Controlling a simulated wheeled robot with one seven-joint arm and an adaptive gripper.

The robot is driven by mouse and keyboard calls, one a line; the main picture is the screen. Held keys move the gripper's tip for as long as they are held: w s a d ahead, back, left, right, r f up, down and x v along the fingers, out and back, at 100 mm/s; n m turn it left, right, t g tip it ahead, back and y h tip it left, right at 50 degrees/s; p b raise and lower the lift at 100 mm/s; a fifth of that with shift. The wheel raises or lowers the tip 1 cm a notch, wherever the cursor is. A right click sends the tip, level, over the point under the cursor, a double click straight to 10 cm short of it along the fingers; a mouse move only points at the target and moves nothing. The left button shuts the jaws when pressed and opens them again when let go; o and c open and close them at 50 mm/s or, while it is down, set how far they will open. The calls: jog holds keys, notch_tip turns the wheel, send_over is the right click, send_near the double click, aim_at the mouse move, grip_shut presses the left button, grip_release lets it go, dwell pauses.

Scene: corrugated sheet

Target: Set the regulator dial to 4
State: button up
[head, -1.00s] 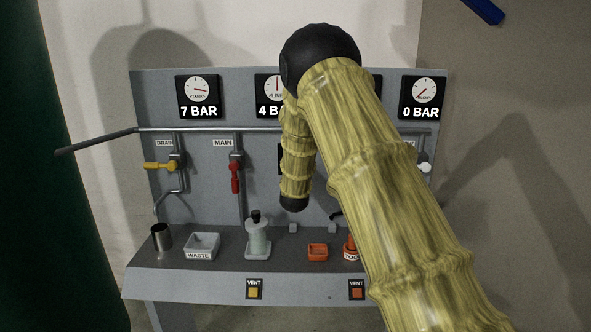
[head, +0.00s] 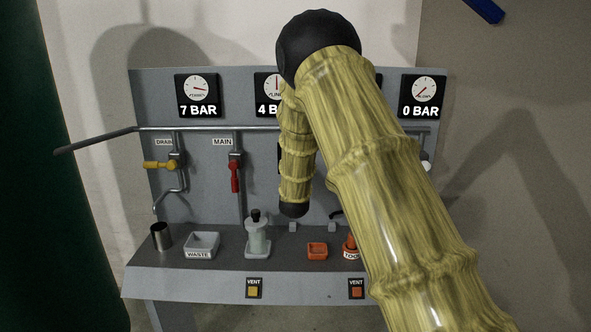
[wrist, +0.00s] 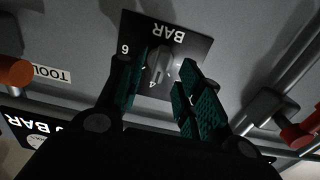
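The regulator dial's grey knob (wrist: 161,66) stands on a dark plate (wrist: 166,30) in the wrist view, where the lettering is upside down. BAR, a 6 and a 4 can be read, with the 4 close to the knob's lower end in the picture. I cannot tell the exact setting. My gripper (wrist: 165,72) is open, with a teal-padded finger on either side of the knob. A gap shows on the right finger's side; contact on the left is unclear. In the head view my arm hides the dial and my gripper.
The grey panel has a DRAIN valve with a yellow handle (head: 158,165) and a MAIN valve with a red handle (head: 235,177). Gauges read 7 BAR (head: 198,95) and 0 BAR (head: 422,97). A cup (head: 161,237), a WASTE tray (head: 202,246) and an orange tray (head: 317,250) stand on the ledge.

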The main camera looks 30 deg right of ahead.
jog(key=v, duration=0.8)
jog(key=shift+s+a, duration=0.15)
jog(key=shift+s, duration=0.2)
jog(key=shift+f, duration=0.1)
